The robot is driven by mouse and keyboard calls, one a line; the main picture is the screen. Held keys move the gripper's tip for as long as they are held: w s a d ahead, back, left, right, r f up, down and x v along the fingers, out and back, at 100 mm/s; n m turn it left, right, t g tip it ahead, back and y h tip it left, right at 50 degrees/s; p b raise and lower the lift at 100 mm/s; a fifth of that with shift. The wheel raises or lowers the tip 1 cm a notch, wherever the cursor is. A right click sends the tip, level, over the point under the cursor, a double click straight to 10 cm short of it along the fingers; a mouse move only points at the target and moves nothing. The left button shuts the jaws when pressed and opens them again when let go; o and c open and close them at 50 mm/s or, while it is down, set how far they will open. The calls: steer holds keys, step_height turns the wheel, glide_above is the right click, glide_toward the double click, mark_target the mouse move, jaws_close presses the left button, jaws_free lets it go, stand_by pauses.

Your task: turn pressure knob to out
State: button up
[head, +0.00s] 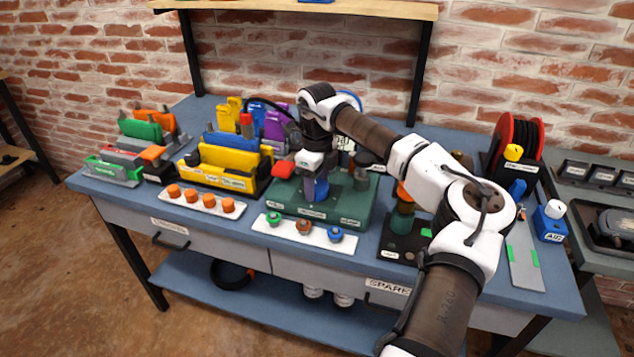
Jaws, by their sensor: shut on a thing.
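My gripper (313,192) points down over the green base unit (357,205) near the middle of the bench. It is shut on a knob at the middle of this unit; the fingers hide most of it. Which way the knob points cannot be told. A blue part (321,189) shows at the fingers. A red part (284,169) sits at the unit's left. White labels run along the unit's front edge, too small to read.
A white strip with green, orange and blue knobs (335,235) lies in front. A strip with several orange knobs (227,205) and a yellow holder (225,178) stand left. A red cable reel (503,135) stands right. My arm crosses the bench's right half.

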steer(key=n, duration=0.7)
steer(key=shift+n, duration=0.3)
steer(key=n+p, duration=0.1)
steer(key=n, duration=0.6)
steer(key=shift+r, duration=0.1)
steer(key=n, duration=0.4)
steer(key=n+p, duration=0.1)
steer(key=n, duration=0.2)
steer(key=shift+n, duration=0.3)
steer(key=n, duration=0.6)
steer(key=shift+n, duration=0.3)
steer(key=o, duration=1)
steer(key=shift+c, duration=0.2)
